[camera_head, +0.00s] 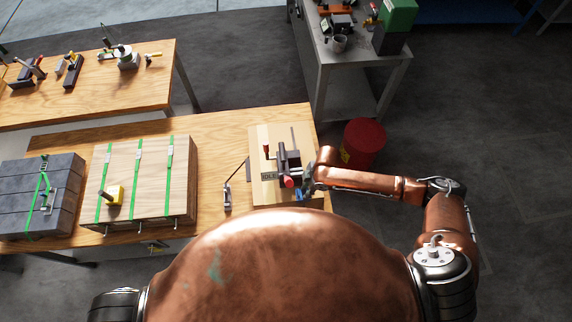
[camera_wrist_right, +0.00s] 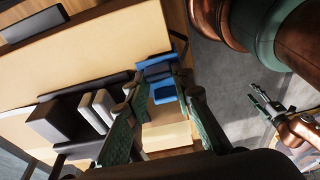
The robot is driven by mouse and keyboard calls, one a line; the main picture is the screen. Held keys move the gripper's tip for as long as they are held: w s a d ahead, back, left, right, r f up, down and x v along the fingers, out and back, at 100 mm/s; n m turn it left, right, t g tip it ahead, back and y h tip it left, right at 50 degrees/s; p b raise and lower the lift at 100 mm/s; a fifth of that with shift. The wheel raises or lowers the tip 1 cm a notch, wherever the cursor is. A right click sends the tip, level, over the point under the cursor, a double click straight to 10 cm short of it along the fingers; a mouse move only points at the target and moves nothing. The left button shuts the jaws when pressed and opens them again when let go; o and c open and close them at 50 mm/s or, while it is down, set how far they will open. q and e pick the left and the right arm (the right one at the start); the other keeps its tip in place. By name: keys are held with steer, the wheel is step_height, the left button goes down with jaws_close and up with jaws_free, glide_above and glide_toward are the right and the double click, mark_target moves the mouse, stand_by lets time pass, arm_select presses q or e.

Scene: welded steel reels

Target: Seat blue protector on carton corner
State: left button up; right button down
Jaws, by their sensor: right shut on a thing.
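The carton (camera_head: 258,140) is a tan box at the right end of the wooden bench. The blue protector (camera_head: 299,196) shows as a small patch at its near right side. In the wrist view the blue protector (camera_wrist_right: 179,48) lies between my right fingers, at the carton's edge. My right gripper (camera_head: 307,183) is shut on it; whether it is flush on the corner cannot be told. My left gripper (camera_wrist_right: 256,98) shows small at the right of the wrist view, away from the carton, its fingers apart and empty.
A dark strapping tool with red handles (camera_head: 288,160) sits on the carton. A wooden crate (camera_head: 150,165) with green straps and grey strapped blocks (camera_head: 38,195) stand to the left. A red drum (camera_head: 363,140) stands on the floor beyond my right forearm.

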steer(key=shift+f, duration=0.4)
stand_by(1.4)
steer(key=c, duration=1.6)
jaws_free()
steer(key=shift+o, duration=0.4)
steer(key=o, duration=0.3)
steer(key=shift+o, duration=0.7)
steer(key=shift+o, duration=1.1)
